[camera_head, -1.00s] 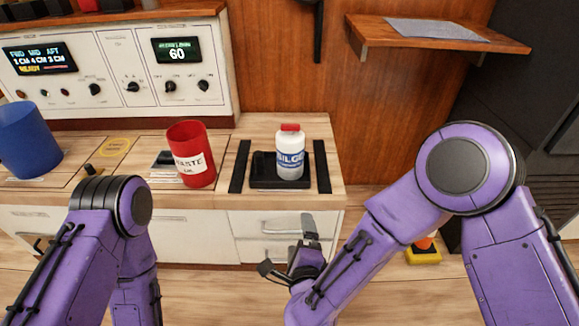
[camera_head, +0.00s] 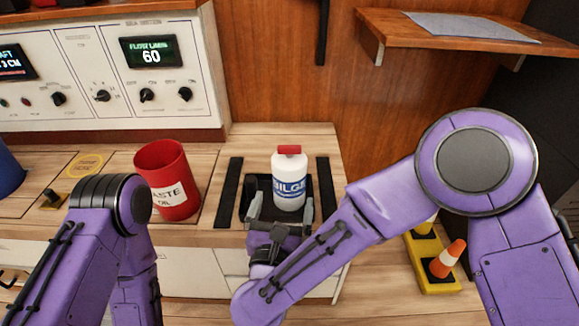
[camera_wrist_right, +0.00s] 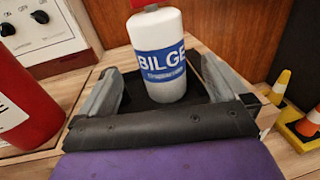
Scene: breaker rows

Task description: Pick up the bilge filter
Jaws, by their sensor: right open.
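The bilge filter (camera_head: 289,182) is a white bottle with a red cap and a blue "BILGE" label. It stands upright in a black tray (camera_head: 318,184) on the wooden counter. My right gripper (camera_head: 281,208) is open just in front of the bottle, with a finger to each side of its lower part. In the right wrist view the bilge filter (camera_wrist_right: 161,58) stands between the two grey fingers (camera_wrist_right: 160,88), with no clear contact. My left gripper is not in view; only purple links of the left arm show.
A red "WASTE OIL" container (camera_head: 168,180) stands left of the tray. Black strips (camera_head: 228,192) flank the tray. A control panel (camera_head: 140,75) is behind at left. A wooden shelf (camera_head: 450,35) juts out at upper right. Small cones on a yellow base (camera_head: 436,283) are lower right.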

